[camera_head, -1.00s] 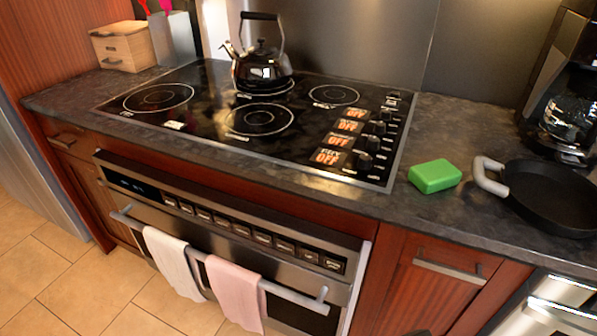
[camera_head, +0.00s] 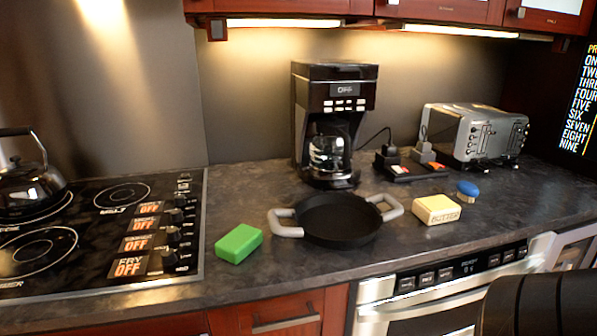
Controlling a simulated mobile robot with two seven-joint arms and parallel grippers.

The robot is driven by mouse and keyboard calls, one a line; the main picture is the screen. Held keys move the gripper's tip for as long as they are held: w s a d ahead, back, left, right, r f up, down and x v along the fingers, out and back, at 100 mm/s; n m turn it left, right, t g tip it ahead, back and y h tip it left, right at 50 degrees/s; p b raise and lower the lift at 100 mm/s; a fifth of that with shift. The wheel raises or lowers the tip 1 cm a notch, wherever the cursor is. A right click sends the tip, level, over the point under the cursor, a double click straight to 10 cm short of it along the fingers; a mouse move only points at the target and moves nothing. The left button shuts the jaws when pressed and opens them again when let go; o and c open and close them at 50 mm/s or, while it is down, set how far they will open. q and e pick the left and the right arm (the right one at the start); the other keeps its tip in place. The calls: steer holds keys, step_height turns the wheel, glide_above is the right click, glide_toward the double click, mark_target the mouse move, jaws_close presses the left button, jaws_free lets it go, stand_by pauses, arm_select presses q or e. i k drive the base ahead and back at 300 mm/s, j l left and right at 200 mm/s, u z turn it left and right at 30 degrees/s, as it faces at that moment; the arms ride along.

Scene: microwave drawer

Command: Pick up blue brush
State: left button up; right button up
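A small blue oval thing (camera_head: 467,188), likely the blue brush, lies on the dark countertop toward the right. It is just behind and to the right of a cream-coloured box marked like butter (camera_head: 437,209), with a small gap between them. A pale lower part shows under its blue top. Neither of my grippers shows in the head view. A dark ribbed shape at the bottom right corner may be part of my own arm.
A black two-handled pan (camera_head: 339,219), a green block (camera_head: 239,243) and a coffee maker (camera_head: 331,125) stand on the counter (camera_head: 290,268). A toaster (camera_head: 474,135) and a black-and-red device (camera_head: 411,170) stand behind. The stovetop (camera_head: 92,240) with kettle (camera_head: 27,187) is left. Upper cabinets overhang.

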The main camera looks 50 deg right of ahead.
mark_target(468, 189)
steer(key=z, duration=2.5)
